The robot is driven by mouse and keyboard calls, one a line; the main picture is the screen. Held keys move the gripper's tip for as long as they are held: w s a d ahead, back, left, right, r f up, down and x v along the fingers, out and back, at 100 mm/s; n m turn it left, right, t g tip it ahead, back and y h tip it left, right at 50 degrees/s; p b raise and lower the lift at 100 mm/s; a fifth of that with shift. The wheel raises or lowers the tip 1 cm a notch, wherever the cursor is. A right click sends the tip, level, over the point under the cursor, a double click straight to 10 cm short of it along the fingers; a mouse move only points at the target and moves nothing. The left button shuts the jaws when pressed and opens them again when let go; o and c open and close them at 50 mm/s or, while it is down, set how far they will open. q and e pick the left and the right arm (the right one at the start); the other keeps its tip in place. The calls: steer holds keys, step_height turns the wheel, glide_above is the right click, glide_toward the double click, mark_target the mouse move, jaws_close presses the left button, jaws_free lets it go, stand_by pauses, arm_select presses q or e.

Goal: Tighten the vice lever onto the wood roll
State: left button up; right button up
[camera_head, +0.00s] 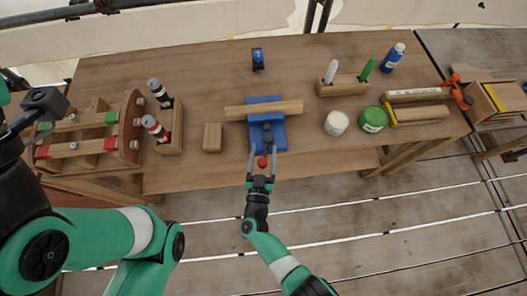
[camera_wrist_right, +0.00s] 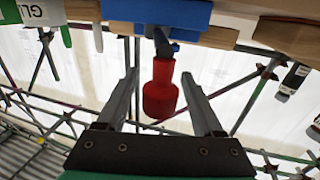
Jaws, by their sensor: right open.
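The blue vice (camera_head: 267,132) stands near the front edge of the table, with the light wood roll (camera_head: 285,108) lying across it. Its red-ended lever (camera_head: 262,162) points toward me. My right gripper (camera_head: 263,149) is open, with one finger on each side of the lever. In the right wrist view the red knob (camera_wrist_right: 161,90) sits between the two fingers, apart from both. The blue vice body (camera_wrist_right: 165,12) shows above it. My left arm fills the left of the head view; I cannot make out its gripper fingers.
A wood block (camera_head: 212,137) is left of the vice. A white jar (camera_head: 336,123) and a green jar (camera_head: 373,119) are to the right. A clamp rack (camera_head: 90,140) lies at far left.

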steer(key=shift+s, duration=0.1)
steer(key=shift+s+r+p, duration=0.15)
steer(key=shift+s+p, duration=0.2)
steer(key=s+a+p, duration=0.1)
steer(key=s+p, duration=0.2)
steer(key=s, duration=0.7)
steer(key=shift+s+a+p, duration=0.3)
steer(key=shift+p, duration=0.05)
